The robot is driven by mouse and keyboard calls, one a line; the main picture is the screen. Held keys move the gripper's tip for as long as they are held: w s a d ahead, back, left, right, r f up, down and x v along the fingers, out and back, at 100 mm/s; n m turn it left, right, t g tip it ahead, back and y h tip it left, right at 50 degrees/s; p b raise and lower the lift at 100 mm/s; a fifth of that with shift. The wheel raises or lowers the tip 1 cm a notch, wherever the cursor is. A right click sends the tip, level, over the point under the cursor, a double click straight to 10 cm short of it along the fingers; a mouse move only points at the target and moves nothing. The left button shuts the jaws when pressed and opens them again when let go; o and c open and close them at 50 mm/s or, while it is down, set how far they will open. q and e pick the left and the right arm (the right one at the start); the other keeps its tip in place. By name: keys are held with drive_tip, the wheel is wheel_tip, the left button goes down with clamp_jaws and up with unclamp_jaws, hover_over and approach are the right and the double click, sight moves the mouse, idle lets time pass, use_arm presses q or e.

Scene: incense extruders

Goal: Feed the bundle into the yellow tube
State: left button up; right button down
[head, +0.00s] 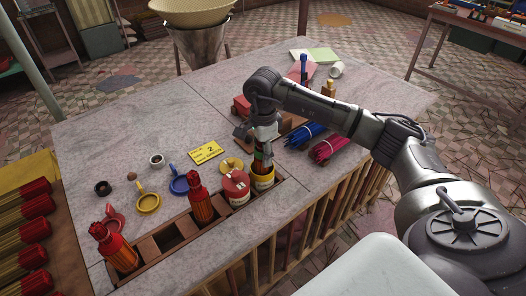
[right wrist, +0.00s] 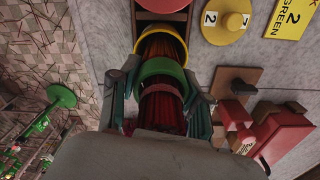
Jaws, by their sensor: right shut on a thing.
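The yellow tube (head: 262,183) stands in the rack at the table's front edge; its yellow rim (right wrist: 180,45) shows at the top of the right wrist view. My right gripper (head: 264,148) is above it, shut on a bundle of dark reddish-brown sticks (right wrist: 160,108) with a green band (right wrist: 160,68). The bundle is roughly upright. Its lower end is at the yellow rim and appears inside the mouth; how deep is hidden. The gripper's fingers also show on both sides of the bundle in the right wrist view (right wrist: 160,98). My left gripper is not in view.
A red-lidded tube (head: 236,187) stands just left of the yellow tube. Red-topped bundles (head: 200,203) stand farther left in the rack (head: 165,240). A yellow card (head: 205,151) reads 2 GREEN. Blue (head: 305,134) and pink bundles (head: 329,149) lie to the right.

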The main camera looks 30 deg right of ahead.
drive_tip(key=shift+f+b, duration=1.15)
drive_tip(key=shift+f, duration=0.45)
drive_tip(key=shift+c, duration=2.3)
unclamp_jaws()
drive_tip(key=shift+r, duration=0.1)
drive_tip(key=shift+r+p, duration=2.5)
drive_tip(key=shift+r, duration=1.45)
drive_tip(key=shift+f, duration=0.1)
